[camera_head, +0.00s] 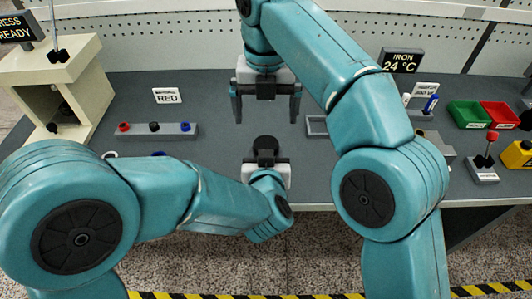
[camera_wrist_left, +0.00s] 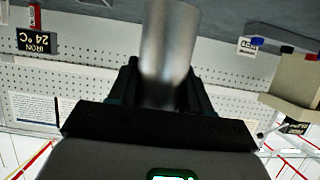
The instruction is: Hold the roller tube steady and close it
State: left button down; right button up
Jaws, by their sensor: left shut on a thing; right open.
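A silver metal tube (camera_wrist_left: 168,45) stands between the fingers of my left gripper (camera_wrist_left: 160,95) in the left wrist view; its far end is cut off by the picture's edge. In the head view my left gripper (camera_head: 266,158) is low in the middle, at the table's front edge, with a dark rounded shape at its tip. I cannot tell there which part is tube or finger. My right gripper (camera_head: 266,112) is above it, pointing down, with its two fingers wide apart and nothing between them.
A cream press (camera_head: 62,85) stands at the left. Green (camera_head: 468,113) and red (camera_head: 499,114) bins and a red-knobbed lever (camera_head: 485,165) are at the right.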

aim_at(266, 144)
notch_tip(266, 144, down, 8)
jog(key=shift+s+r, duration=0.15)
jog(key=shift+r, duration=0.1)
notch_tip(266, 144, up, 8)
jog(key=shift+f, duration=0.15)
jog(key=w+d+m+t, duration=0.4)
jog(key=w+d, duration=0.5)
jog(key=d, duration=0.5)
jog(key=w+d+m+t, duration=0.5)
jog(key=w+d+m, duration=0.4)
jog(key=d, duration=0.5)
jog(key=shift+w+r+m+t, duration=0.3)
jog(key=shift+w+r, duration=0.1)
jog(key=shift+w, duration=0.15)
jog(key=shift+a, duration=0.1)
